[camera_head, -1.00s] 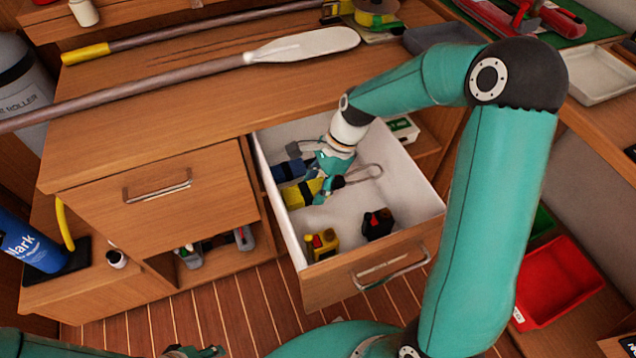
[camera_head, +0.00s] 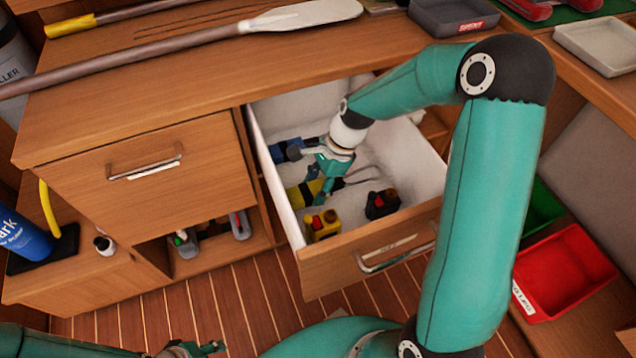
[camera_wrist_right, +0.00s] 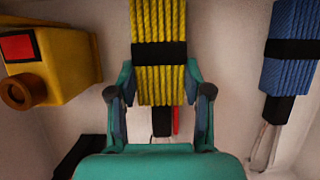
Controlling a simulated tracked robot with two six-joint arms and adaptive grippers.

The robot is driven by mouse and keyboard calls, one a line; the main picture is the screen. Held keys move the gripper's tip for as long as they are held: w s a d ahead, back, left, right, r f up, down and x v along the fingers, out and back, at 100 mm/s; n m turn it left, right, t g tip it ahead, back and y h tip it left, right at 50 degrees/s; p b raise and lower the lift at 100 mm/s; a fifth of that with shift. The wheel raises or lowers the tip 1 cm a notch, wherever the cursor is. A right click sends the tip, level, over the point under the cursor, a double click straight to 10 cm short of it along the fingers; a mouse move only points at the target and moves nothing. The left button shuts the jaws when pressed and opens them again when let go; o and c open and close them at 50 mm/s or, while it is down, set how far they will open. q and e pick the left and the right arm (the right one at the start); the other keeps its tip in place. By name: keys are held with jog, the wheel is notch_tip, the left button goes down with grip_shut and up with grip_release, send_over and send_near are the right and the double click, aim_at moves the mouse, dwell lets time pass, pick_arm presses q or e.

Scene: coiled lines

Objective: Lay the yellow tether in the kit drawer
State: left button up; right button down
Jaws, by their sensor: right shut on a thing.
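The yellow tether (camera_head: 305,192) is a coiled bundle with a black band, inside the open kit drawer (camera_head: 338,268). My right gripper (camera_head: 326,178) reaches down into the drawer and is shut on it. In the right wrist view the fingers (camera_wrist_right: 160,98) close on both sides of the yellow coil (camera_wrist_right: 158,70), below its black band. I cannot tell whether the coil touches the drawer floor. My left gripper (camera_head: 192,350) shows only partly at the bottom edge, away from the drawer; its jaws are unclear.
A blue coiled line (camera_head: 286,151) lies in the drawer beside the yellow one. A yellow device (camera_head: 322,226) and a black one (camera_head: 382,204) stand near the drawer front. A paddle (camera_head: 300,16) lies on the counter above. A red tray (camera_head: 563,272) sits at right.

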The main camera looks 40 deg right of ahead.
jog(key=shift+f, duration=0.2)
jog(key=shift+c, duration=2)
grip_release()
jog(key=v, duration=1.2)
jog(key=shift+f, duration=0.1)
